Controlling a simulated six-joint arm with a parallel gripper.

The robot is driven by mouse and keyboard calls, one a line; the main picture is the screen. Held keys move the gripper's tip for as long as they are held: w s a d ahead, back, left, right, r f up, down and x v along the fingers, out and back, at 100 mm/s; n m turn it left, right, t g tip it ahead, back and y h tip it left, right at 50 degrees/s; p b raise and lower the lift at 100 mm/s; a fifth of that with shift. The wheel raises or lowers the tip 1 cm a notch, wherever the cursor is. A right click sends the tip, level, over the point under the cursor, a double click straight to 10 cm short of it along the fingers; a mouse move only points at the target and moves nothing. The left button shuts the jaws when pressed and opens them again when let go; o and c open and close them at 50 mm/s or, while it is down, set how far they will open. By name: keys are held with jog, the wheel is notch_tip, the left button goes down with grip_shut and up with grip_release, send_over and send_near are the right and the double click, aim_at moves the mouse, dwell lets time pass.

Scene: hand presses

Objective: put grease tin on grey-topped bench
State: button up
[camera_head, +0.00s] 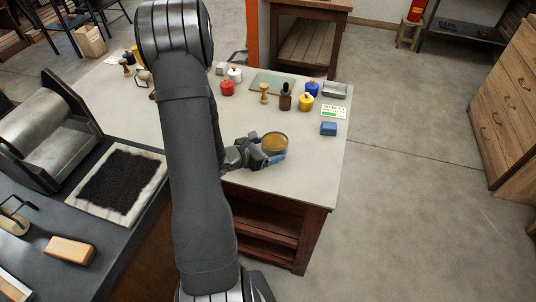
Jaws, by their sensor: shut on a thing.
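My gripper (268,155) is shut on the grease tin (274,141), a round tin with a brownish-amber top and a dark rim. The tin looks level. It shows over the front right part of the pale grey-topped bench (318,178), which has a reddish wooden base. I cannot tell whether the tin touches the top or is held just above it. My arm hides the left middle of this bench.
A dark-topped bench (100,235) is at left. Bare top lies right of the tin.

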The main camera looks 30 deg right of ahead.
jog(key=shift+f, duration=1.4)
jog(key=shift+f, duration=0.15)
jog(key=o, duration=1.2)
jog(key=shift+c, duration=0.2)
jog(key=shift+a+r, duration=0.2)
jog(key=shift+r, duration=0.05)
jog(key=v, duration=1.1)
jog(key=shift+s+a, duration=0.1)
jog(key=shift+a, duration=0.1)
jog(key=shift+d, duration=0.1)
